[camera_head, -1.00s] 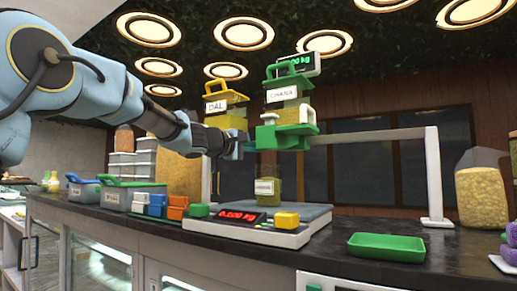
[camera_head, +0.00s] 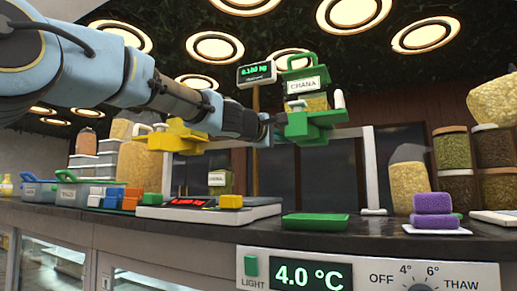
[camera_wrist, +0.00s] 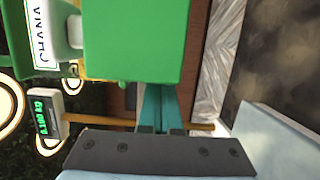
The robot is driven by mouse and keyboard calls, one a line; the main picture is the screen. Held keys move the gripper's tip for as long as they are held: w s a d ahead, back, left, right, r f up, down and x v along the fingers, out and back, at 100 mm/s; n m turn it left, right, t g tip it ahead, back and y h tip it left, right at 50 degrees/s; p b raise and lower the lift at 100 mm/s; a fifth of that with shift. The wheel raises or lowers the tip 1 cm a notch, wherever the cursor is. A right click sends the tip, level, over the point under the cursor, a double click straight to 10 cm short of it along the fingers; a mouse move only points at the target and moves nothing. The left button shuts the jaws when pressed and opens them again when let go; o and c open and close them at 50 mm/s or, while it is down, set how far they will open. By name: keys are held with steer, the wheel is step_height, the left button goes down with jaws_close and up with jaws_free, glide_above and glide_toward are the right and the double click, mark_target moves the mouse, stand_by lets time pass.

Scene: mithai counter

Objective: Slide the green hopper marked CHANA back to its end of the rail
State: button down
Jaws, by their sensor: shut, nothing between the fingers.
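The green hopper marked CHANA (camera_head: 307,85) hangs upright on the rail (camera_head: 354,133), close to the right post. It also shows in the wrist view (camera_wrist: 145,40), filling the upper left. My gripper (camera_head: 273,128) is shut and empty at the left side of the hopper's green lower block. In the wrist view, my gripper's teal fingers (camera_wrist: 159,88) lie together, with their tips at or against that block; exact contact is hard to tell. My arm hides much of the rail's left part.
A yellow hopper (camera_head: 178,138) is partly hidden behind my arm. The scale (camera_head: 260,212) stands below with a labelled jar (camera_head: 219,181). A green tray (camera_head: 315,221) lies on the counter (camera_head: 380,236). A weight display (camera_head: 257,73) stands behind. Purple blocks (camera_head: 433,203) sit at right.

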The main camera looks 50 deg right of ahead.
steer(key=shift+s+d, duration=0.2)
steer(key=shift+s, duration=0.55)
steer(key=shift+s+d, duration=0.2)
steer(key=shift+s, duration=0.55)
steer(key=shift+s+d, duration=0.2)
steer(key=shift+s, duration=0.55)
steer(key=shift+w, duration=0.1)
